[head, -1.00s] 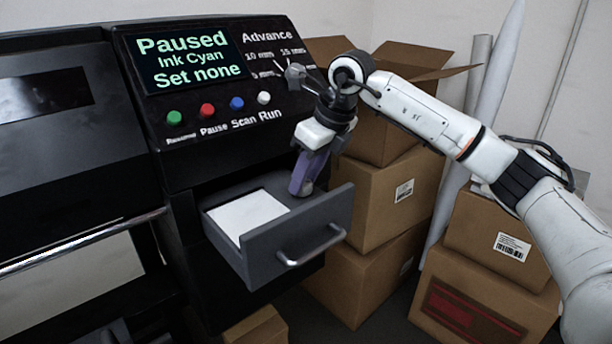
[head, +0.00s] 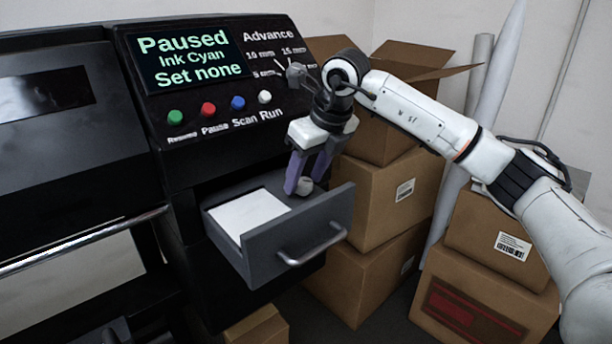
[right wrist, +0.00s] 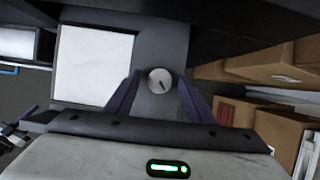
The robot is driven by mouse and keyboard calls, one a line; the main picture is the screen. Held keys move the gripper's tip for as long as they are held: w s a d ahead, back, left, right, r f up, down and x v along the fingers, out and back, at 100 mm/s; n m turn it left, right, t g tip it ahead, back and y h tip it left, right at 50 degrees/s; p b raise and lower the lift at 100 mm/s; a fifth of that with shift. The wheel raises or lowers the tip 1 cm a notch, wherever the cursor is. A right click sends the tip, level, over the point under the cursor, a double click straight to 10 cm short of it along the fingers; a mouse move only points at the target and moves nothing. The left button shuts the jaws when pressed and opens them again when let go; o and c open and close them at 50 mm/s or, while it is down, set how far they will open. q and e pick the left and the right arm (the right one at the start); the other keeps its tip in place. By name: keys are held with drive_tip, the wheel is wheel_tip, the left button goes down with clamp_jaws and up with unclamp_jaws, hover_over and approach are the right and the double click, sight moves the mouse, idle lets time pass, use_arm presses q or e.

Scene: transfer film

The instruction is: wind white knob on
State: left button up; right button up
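A white round knob (head: 304,186) with a dark pointer line lies in the open drawer (head: 262,258); it also shows in the right wrist view (right wrist: 159,80). My right gripper (head: 306,184) points down over the drawer, its two purple fingers apart. In the right wrist view the knob shows between and slightly beyond the fingertips (right wrist: 160,80), with gaps on both sides. The machine's panel (head: 215,95) carries an "Advance" scale with mm marks, partly hidden by my right arm. The screen reads "Paused, Ink Cyan, Set none". A dark shape at lower left may be my left gripper.
A white sheet (head: 249,213) lies in the drawer left of the knob. Green, red, blue and white buttons line the panel below the screen. Stacked cardboard boxes (head: 385,195) stand close to the drawer's right, with white rolls (head: 497,75) behind.

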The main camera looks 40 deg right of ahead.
drive_tip(key=v, duration=1)
drive_tip(key=shift+r+b, duration=0.15)
drive_tip(key=shift+b, duration=0.2)
drive_tip(key=shift+s, duration=0.1)
